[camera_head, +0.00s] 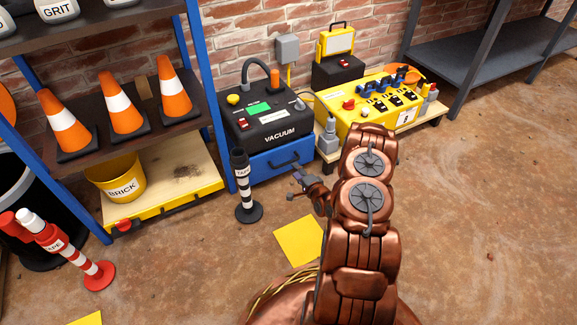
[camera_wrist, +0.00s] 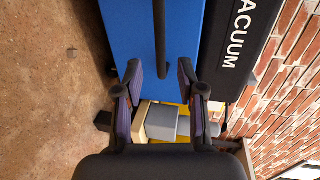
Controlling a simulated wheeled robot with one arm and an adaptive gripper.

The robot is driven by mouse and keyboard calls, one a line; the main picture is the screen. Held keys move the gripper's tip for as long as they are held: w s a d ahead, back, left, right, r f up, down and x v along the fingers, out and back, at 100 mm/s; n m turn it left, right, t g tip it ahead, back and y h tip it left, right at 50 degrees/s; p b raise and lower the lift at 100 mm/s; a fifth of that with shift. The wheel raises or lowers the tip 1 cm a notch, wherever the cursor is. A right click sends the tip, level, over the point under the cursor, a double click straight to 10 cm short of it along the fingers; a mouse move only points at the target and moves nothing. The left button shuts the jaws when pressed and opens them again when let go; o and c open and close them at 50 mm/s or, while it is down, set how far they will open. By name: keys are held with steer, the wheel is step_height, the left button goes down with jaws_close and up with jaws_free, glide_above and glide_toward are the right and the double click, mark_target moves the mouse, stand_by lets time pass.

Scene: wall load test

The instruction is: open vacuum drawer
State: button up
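The black vacuum unit (camera_head: 262,122) stands on a blue drawer (camera_head: 255,172) by the brick wall. The drawer appears shut, with a dark bar handle (camera_head: 284,161) on its front. In the wrist view the blue drawer front (camera_wrist: 125,35) fills the top middle, with the handle (camera_wrist: 161,40) running down it. My gripper (camera_head: 298,178) is at the right of the drawer front in the head view. In the wrist view my gripper (camera_wrist: 160,72) is open, its fingers on either side of the handle's end. I cannot tell whether they touch the handle.
A black-and-white post (camera_head: 243,190) stands just left of the drawer front. A yellow tool station (camera_head: 370,105) on a pallet stands to the right, with a grey bottle-like object (camera_head: 328,135) beside it. A yellow floor patch (camera_head: 299,241) lies before the drawer. The floor at right is clear.

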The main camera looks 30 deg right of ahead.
mark_target(288, 162)
steer(key=b+x, duration=0.2)
steer(key=x, duration=0.5)
steer(key=shift+w+b, duration=0.15)
steer(key=shift+b, duration=0.25)
jaws_close()
stand_by(0.3)
